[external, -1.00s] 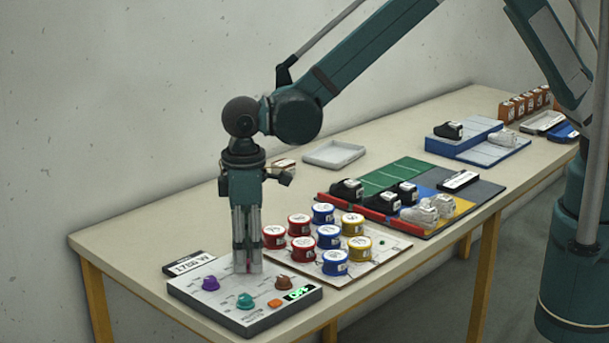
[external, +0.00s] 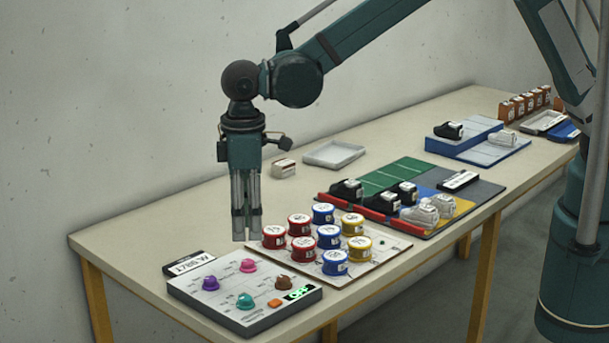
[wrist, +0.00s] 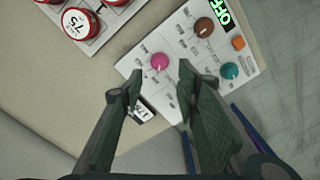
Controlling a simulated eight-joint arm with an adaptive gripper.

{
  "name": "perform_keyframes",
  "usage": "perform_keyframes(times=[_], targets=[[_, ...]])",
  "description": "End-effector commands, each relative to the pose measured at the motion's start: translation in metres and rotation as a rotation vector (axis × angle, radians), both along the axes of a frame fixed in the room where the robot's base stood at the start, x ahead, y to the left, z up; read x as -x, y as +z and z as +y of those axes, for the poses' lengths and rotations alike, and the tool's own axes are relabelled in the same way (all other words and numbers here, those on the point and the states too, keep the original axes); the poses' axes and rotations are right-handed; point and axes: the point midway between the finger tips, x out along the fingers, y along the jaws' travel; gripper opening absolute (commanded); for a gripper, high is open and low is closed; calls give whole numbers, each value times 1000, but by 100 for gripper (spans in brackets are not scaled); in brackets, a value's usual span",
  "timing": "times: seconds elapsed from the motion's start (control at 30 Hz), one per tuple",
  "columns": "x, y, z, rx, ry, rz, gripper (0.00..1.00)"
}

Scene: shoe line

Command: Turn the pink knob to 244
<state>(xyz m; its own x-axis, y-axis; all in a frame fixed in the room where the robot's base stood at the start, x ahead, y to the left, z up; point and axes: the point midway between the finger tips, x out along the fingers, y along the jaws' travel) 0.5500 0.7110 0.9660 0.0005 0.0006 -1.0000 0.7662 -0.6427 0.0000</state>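The pink knob (external: 248,266) stands on the white face of the control panel (external: 232,312) at the table's near left end. It also shows in the wrist view (wrist: 160,61), ahead of the fingertips and free of them. My gripper (external: 246,238) points down above and behind the panel, apart from the knob. In the wrist view its two fingers (wrist: 158,84) are spread with nothing between them. The scale marks around the knob are too small to read.
The panel also has a purple knob (external: 209,284), a teal knob (external: 245,301), a brown knob (external: 283,282), an orange button (external: 274,303) and a green display (external: 299,293). A board with several red, blue and yellow round tins (external: 328,237) lies close to the right.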

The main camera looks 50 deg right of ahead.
Motion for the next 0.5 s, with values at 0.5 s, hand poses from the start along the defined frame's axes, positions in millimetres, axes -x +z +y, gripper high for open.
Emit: perform_keyframes(times=[0.5], targets=[[0,46,0,0,0,0,32]])
